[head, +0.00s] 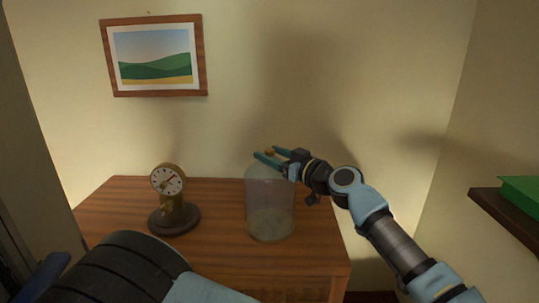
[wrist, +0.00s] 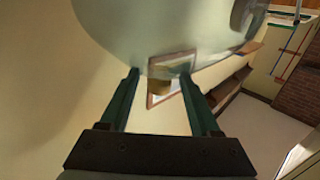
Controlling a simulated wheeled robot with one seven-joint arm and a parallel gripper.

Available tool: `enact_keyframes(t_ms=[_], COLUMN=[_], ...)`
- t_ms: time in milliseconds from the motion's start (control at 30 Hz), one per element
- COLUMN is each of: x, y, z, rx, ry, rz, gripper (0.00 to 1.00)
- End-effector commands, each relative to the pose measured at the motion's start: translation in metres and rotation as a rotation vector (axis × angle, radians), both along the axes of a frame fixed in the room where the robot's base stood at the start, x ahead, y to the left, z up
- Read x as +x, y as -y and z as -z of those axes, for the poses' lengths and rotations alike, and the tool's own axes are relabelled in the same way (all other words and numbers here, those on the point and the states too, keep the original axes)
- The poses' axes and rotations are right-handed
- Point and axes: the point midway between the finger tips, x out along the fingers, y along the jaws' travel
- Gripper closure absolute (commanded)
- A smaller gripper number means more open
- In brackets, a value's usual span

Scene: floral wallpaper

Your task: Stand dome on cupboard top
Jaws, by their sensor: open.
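The clear glass dome (head: 269,208) appears upright on the wooden cupboard top (head: 222,218), right of the clock; in the head view its base appears to rest on the wood. Its small tan knob (head: 270,152) is at the top. My gripper (head: 263,153) is at the top of the dome from the right, with its teal fingers open on either side of the knob.
A brass clock (head: 168,182) stands on a round dark base (head: 174,219) to the left of the dome, apart from it. A framed picture (head: 154,56) hangs on the wall behind. A shelf with a green item (head: 521,190) juts out at right. Bare wood lies between clock and dome.

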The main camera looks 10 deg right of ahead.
Motion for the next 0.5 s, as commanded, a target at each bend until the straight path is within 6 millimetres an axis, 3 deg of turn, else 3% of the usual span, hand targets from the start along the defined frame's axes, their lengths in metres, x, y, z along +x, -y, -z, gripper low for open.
enact_keyframes(t_ms=[367, 500], x=[-0.069, -0.082], y=[0.048, 0.055], z=[0.005, 0.006], rx=[0.001, 0.000], ry=[0.001, 0.006], rz=[0.006, 0.000], gripper=[0.37, 0.37])
